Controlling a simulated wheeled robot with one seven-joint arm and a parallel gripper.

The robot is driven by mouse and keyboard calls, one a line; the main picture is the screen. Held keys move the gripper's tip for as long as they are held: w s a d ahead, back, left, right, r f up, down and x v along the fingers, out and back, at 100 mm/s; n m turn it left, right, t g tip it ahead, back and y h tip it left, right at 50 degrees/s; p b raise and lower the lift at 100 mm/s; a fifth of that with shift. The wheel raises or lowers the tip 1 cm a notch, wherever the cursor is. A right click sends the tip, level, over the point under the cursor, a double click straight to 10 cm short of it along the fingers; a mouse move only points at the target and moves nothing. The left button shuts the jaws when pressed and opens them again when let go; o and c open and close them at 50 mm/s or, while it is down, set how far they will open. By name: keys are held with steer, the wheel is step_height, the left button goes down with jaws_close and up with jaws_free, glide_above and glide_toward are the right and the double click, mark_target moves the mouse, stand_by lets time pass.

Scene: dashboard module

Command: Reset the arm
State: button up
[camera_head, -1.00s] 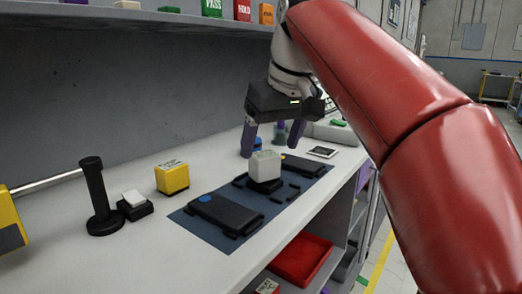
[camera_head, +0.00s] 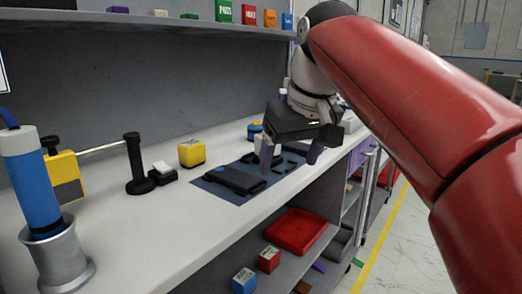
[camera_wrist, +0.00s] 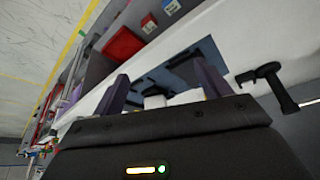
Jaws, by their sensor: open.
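My gripper (camera_head: 291,156) is open and empty, its two purple fingers apart and pointing down. It hangs at the front right of the blue mat (camera_head: 207,186) on the bench and covers part of it in the head view. A pale grey block (camera_head: 262,144) on the mat is partly hidden behind the gripper. In the wrist view, my gripper (camera_wrist: 162,84) shows both fingers apart, with the mat and pale block beyond. My red arm comes in from the right.
A black flat module (camera_head: 234,180) lies on the mat. A yellow block (camera_head: 192,153), a black post (camera_head: 136,165) and a blue cylinder in a metal holder (camera_head: 36,190) stand to the left. A red tray (camera_head: 296,231) is on the shelf below. Coloured blocks line the upper shelf.

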steer(key=s+d+f+m, duration=0.1)
steer(key=s+d+f, duration=0.2)
steer(key=s+f, duration=0.2)
steer(key=s+d+f+m+t+h, duration=0.1)
steer(key=s+d+f, duration=0.3)
steer(key=f, duration=0.8)
steer(key=s+d+f+m, duration=0.2)
steer(key=s+d+f, duration=0.1)
steer(key=s+f, duration=0.4)
steer(key=shift+d+f+m+h, duration=0.15)
steer(key=shift+f+m+h, duration=0.25)
steer(key=shift+f, duration=0.45)
steer(key=shift+s, duration=0.1)
